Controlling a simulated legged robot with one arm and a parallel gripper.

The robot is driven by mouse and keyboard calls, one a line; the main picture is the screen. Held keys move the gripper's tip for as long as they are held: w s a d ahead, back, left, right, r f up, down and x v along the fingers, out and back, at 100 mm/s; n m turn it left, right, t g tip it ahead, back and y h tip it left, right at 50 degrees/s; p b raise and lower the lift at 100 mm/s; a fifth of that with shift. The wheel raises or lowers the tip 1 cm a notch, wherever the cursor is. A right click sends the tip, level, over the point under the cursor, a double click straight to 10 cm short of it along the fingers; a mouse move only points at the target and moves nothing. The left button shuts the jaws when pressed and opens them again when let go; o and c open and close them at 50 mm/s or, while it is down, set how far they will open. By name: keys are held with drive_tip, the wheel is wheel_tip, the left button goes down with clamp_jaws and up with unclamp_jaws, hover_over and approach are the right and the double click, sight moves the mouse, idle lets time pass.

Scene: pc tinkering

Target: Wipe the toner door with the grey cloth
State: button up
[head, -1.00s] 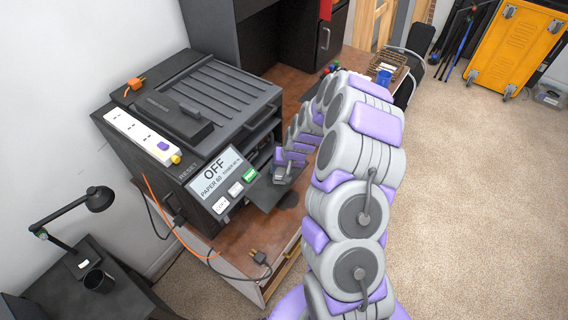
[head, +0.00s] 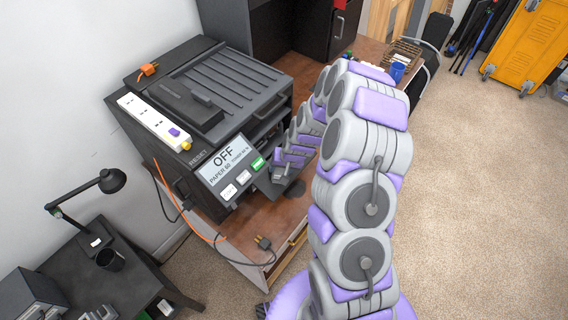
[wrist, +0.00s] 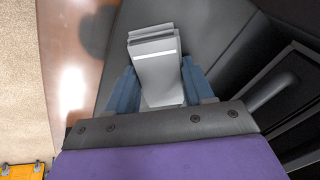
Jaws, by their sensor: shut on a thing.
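My gripper (wrist: 158,88) is shut on a folded grey cloth (wrist: 155,65) with a pale stripe, its blue fingers on either side. The cloth is over a dark panel (wrist: 222,30), which looks like the open toner door; I cannot tell whether they touch. In the head view, the toner door (head: 264,186) is a dark flap low on the front of the black printer (head: 225,90). My gripper (head: 283,178) is at this flap, and the cloth is too small to make out clearly there.
The printer stands on a brown wooden desk (head: 240,225). A display panel (head: 224,160) reading OFF is left of the flap. A white power strip (head: 150,122) lies on the printer.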

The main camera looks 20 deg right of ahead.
drive_tip(key=shift+s+a, duration=0.65)
drive_tip(key=shift+a, duration=0.3)
drive_tip(key=shift+a+f, duration=0.1)
drive_tip(key=shift+w+d+b, duration=0.25)
drive_tip(key=shift+w+d, duration=0.45)
drive_tip(key=shift+d, duration=0.4)
drive_tip(key=shift+w+d+b, duration=0.25)
drive_tip(key=shift+w+d, duration=0.5)
drive_tip(key=shift+d, duration=0.35)
drive_tip(key=shift+w+d+b, duration=0.25)
drive_tip(key=shift+w+d, duration=0.45)
drive_tip(key=shift+d, duration=0.4)
drive_tip(key=shift+w+d+b, duration=0.4)
drive_tip(key=shift+w+d, duration=0.1)
drive_tip(key=shift+d, duration=0.15)
drive_tip(key=shift+w+d+b, duration=0.35)
drive_tip(key=shift+w+d, duration=0.1)
drive_tip(key=shift+d, duration=0.2)
drive_tip(key=shift+w+d, duration=0.1)
drive_tip(key=shift+d, duration=0.15)
drive_tip(key=shift+a, duration=0.1)
